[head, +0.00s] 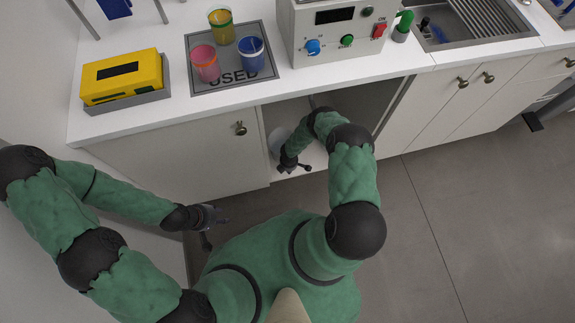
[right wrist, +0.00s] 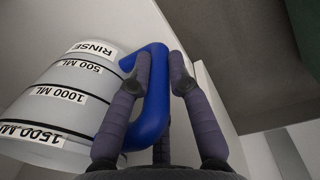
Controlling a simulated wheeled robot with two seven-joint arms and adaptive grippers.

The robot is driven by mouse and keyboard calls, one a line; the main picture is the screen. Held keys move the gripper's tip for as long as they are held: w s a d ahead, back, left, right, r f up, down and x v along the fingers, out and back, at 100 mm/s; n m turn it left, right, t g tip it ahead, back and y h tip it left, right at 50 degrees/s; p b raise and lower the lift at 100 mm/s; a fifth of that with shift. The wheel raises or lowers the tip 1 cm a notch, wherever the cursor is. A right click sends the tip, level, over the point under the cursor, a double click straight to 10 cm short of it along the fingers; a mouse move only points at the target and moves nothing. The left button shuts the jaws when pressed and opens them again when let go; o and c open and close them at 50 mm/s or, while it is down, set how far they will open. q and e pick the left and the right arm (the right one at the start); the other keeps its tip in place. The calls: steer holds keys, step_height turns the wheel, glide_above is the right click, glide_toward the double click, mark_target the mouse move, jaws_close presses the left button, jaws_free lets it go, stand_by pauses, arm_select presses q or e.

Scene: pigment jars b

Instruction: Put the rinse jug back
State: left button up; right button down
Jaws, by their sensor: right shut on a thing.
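The rinse jug (right wrist: 75,100) is pale grey with a RINSE label and volume marks. Its blue handle (right wrist: 150,110) stands between the fingers of my right gripper (right wrist: 163,75), which is shut on it. In the head view, a pale part of the jug (head: 277,139) shows at the left side of the open cabinet (head: 310,157), beside my right gripper (head: 290,167). My forearm and the counter hide much of it; I cannot tell whether it touches the cabinet floor. My left gripper (head: 215,216) is open and empty, low in front of the closed cabinet door.
On the counter (head: 180,112), pink (head: 205,64), yellow (head: 221,26) and blue (head: 250,54) jars stand on a grey USED mat (head: 200,88). A yellow box (head: 122,77) sits in a grey tray. A control unit (head: 335,40) stands above the open cabinet.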

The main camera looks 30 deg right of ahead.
steer(key=shift+w, duration=0.4)
step_height(320, 180, down, 4)
steer(key=b, duration=0.2)
steer(key=shift+r+b, duration=0.25)
steer(key=shift+b, duration=0.15)
steer(key=shift+r, duration=0.1)
steer(key=c, duration=1.2)
jaws_free()
steer(key=shift+f, duration=0.2)
steer(key=shift+o, duration=0.2)
steer(key=shift+r, duration=0.15)
